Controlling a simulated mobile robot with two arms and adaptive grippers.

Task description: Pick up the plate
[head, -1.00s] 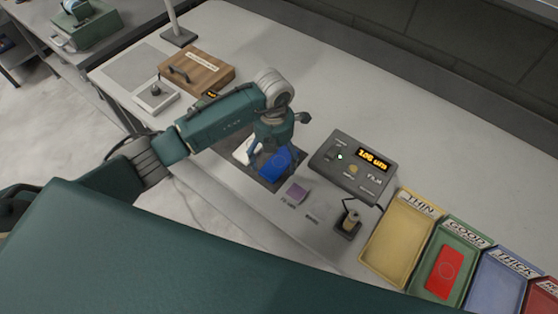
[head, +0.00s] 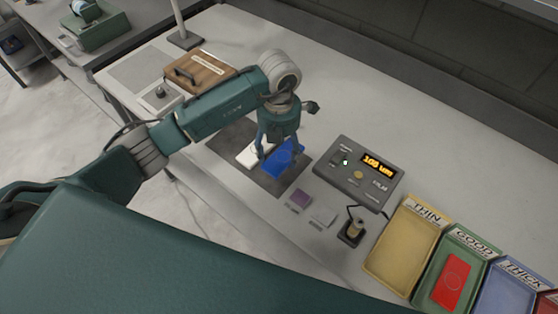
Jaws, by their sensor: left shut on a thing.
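A blue plate (head: 284,160) is over the dark mat (head: 232,133) on the bench, tilted in the picture. My left gripper (head: 278,153) points down from above and is shut on the blue plate. Its fingers hide part of the plate. Whether the plate is clear of the mat is hard to tell. A red plate (head: 452,281) lies in the green "GOOD" tray (head: 427,288). My right gripper is not in view.
A film gauge (head: 345,178) with a lit display stands right of the mat, with a probe (head: 351,228) in front. Small purple (head: 299,201) and white (head: 323,218) blocks lie nearby. Yellow (head: 385,262) and blue (head: 490,297) trays flank the green one. A wooden case (head: 212,72) stands behind my arm.

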